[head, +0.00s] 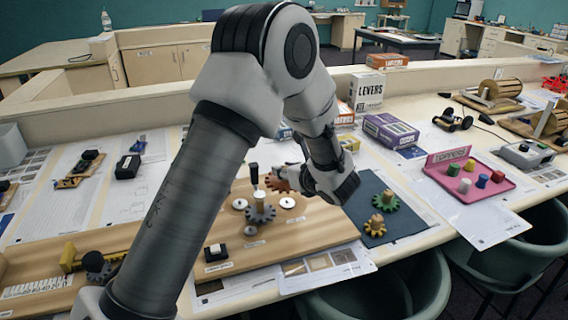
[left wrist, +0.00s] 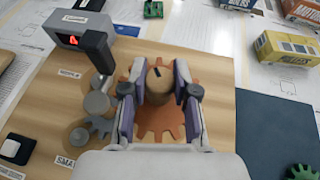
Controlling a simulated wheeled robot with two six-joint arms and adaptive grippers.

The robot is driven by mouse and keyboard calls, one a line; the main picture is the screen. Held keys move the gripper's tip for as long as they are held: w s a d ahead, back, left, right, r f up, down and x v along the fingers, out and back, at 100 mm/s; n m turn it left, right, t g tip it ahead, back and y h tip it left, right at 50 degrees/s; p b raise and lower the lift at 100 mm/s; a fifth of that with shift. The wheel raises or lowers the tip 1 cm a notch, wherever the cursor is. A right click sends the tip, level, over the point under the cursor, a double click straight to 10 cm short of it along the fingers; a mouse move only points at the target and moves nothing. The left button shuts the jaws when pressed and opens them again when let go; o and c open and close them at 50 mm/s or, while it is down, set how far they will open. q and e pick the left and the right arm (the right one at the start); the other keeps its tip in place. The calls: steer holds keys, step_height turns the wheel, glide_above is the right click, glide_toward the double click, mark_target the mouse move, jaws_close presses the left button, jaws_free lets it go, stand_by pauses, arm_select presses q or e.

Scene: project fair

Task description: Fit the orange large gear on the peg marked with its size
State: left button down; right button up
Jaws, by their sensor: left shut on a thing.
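My left gripper (head: 300,178) is shut on the wooden knob (left wrist: 160,84) of the orange large gear (left wrist: 158,125). The gear's orange teeth (head: 278,184) show left of the gripper in the head view, over the wooden gear board (head: 310,232). I cannot tell its exact height, and any peg under it is hidden. The board labels are partly covered or too small to read surely.
Boxes (head: 390,131) stand behind. A pink tray (head: 488,203) with coloured pegs lies farther right.

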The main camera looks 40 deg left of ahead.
mark_target(288, 200)
arm_select(q)
steer(key=shift+w+d+f, duration=0.15)
steer(key=shift+w+f, duration=0.05)
steer(key=shift+f, duration=0.1)
step_height(288, 200, down, 5)
steer(key=b, duration=0.4)
steer(key=shift+w+f, duration=0.2)
steer(key=shift+f, duration=0.05)
steer(key=shift+s, duration=0.1)
steer(key=shift+f+b, duration=0.55)
steer(key=shift+b, duration=0.1)
stand_by(0.6)
steer(key=c, duration=1.2)
jaws_free()
steer(key=shift+d, duration=0.1)
